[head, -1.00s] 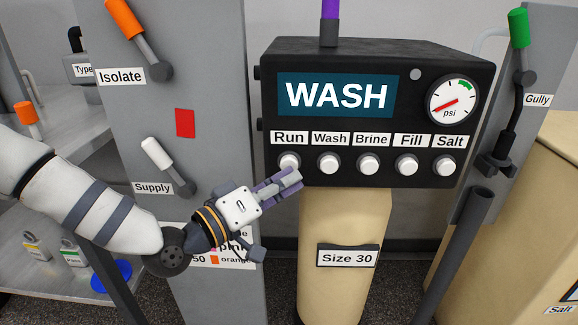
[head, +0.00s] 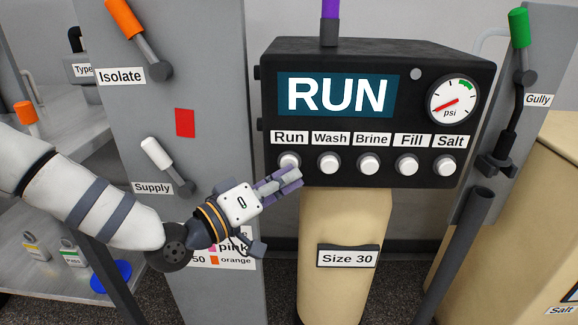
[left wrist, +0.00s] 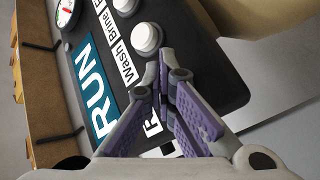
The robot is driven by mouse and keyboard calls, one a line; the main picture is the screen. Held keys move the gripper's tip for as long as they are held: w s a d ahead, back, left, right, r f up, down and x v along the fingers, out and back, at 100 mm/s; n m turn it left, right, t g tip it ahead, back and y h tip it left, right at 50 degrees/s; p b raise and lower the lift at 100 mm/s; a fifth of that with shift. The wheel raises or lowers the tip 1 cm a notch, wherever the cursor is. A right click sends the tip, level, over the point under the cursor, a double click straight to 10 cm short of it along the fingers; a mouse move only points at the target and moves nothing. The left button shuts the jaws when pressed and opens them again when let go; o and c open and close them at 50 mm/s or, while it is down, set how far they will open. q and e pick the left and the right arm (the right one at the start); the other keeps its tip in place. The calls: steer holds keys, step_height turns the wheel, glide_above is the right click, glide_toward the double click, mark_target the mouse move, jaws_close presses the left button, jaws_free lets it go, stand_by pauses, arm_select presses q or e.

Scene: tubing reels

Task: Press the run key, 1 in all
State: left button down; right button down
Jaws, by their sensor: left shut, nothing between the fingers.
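The black control box (head: 390,60) has a screen (head: 337,94) that reads RUN. The white run key (head: 289,160) is the leftmost of several round keys, under the label Run (head: 289,137). My left gripper (head: 292,177) is shut and empty, with its tips just below the run key in the head view; I cannot tell whether they touch it. In the left wrist view the shut fingers (left wrist: 165,75) cover the run key, and the screen (left wrist: 95,88) reads RUN sideways. My right gripper is not in view.
Keys for Wash (head: 329,163), Brine (head: 368,163), Fill (head: 406,165) and Salt (head: 447,166) stand in the same row. A grey panel on the left carries the Isolate lever (head: 138,35) and the Supply lever (head: 165,165). A tan tank (head: 345,220) stands below the box.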

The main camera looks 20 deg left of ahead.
arm_select(q)
steer(key=shift+w+a+r, duration=0.2)
steer(key=shift+w+r, duration=0.1)
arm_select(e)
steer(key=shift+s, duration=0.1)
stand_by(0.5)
arm_select(q)
steer(key=shift+s, duration=0.15)
steer(key=shift+s+d+f+p, duration=0.15)
steer(key=shift+s, duration=0.25)
steer(key=shift+s+d+f+p, duration=0.1)
steer(key=shift+s+p, duration=0.05)
steer(key=shift+s, duration=0.2)
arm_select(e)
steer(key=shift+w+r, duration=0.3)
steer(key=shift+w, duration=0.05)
arm_select(q)
steer(key=shift+s+d+p, duration=0.25)
steer(key=shift+s, duration=0.6)
steer(key=shift+s+d+p, duration=0.2)
steer(key=shift+s+d, duration=0.05)
steer(key=shift+s, duration=0.55)
steer(key=shift+s+d+p, duration=0.25)
steer(key=shift+s, duration=0.6)
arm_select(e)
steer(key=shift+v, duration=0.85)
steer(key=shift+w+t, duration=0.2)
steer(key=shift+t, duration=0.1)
